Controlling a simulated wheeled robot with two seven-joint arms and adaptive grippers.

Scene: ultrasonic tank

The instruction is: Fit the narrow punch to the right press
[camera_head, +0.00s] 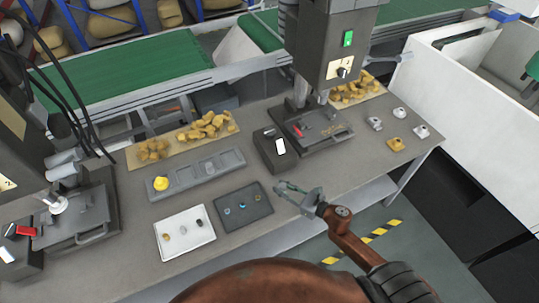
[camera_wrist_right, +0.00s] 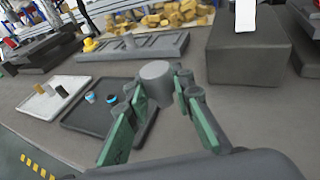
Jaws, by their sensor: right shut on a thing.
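My right gripper (camera_head: 286,191) is over the front edge of the bench, to the right of the dark tray. In the right wrist view it is shut on a plain grey cylindrical punch (camera_wrist_right: 157,78); I cannot tell which punch this is by its width. The right press (camera_head: 334,48) stands at the back, up and right of the gripper. Its ram (camera_head: 301,92) hangs above a dark base (camera_head: 322,130). The gripper and held piece are clear of the press. My left gripper is not in view.
A dark tray (camera_head: 262,211) and a white tray (camera_head: 196,251) hold small parts. A grey slotted rack (camera_head: 183,179) bears a yellow piece (camera_head: 161,183). A control box (camera_head: 267,153) stands beside the right press. Several metal pieces (camera_head: 396,144) lie right of it. The left press (camera_head: 88,216) is at far left.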

